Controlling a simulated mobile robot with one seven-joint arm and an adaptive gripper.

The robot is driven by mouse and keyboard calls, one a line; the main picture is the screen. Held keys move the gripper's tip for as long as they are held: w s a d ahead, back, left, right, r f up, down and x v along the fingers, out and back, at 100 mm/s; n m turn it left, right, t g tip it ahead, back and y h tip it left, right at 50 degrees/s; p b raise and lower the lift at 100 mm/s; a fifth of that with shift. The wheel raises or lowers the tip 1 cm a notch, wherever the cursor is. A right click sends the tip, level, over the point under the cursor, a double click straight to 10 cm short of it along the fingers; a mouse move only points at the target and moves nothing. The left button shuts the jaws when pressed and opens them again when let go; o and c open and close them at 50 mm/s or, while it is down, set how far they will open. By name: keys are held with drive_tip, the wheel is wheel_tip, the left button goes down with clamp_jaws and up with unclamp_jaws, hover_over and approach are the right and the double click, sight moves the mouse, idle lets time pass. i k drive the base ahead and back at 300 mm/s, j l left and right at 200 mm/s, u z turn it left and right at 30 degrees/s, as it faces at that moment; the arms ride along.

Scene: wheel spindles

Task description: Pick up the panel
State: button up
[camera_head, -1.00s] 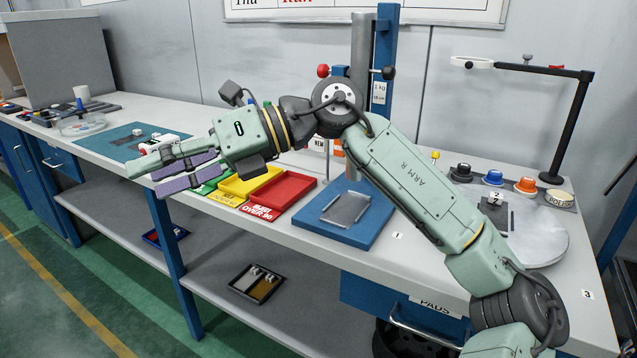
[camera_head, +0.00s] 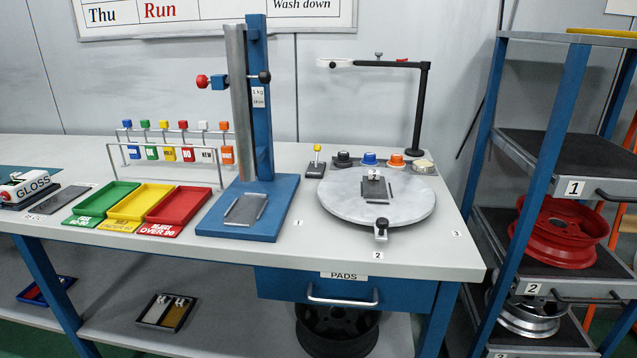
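Several flat grey pieces could be the panel, and I cannot tell which one is meant. A thin grey plate (camera_head: 246,209) lies flat on the blue base (camera_head: 205,222) of the upright stand. A darker square plate (camera_head: 408,190) lies on the round pale stone disc (camera_head: 340,205), with a small metal block (camera_head: 374,176) on it. Another dark flat plate (camera_head: 62,199) lies at the left beside the gloss meter (camera_head: 25,187). My gripper and arm are not in view.
Green (camera_head: 103,203), yellow (camera_head: 143,202) and red trays (camera_head: 180,207) stand left of the blue stand. A black lamp arm (camera_head: 422,110) rises behind the disc. A blue rack (camera_head: 560,130) with wheels stands right. The bench top (camera_head: 310,240) is clear along its front.

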sight(374, 187)
drive_tip(key=i+l+u, duration=0.1)
drive_tip(key=l+u, duration=1)
drive_tip(key=l, duration=0.25)
drive_tip(key=k+l+u, duration=0.1)
drive_tip(key=l, duration=0.25)
drive_tip(key=k+l+u, duration=0.1)
drive_tip(key=l, duration=0.3)
drive_tip(key=k+l, duration=0.1)
drive_tip(key=l, duration=0.65)
drive_tip(key=k, duration=0.05)
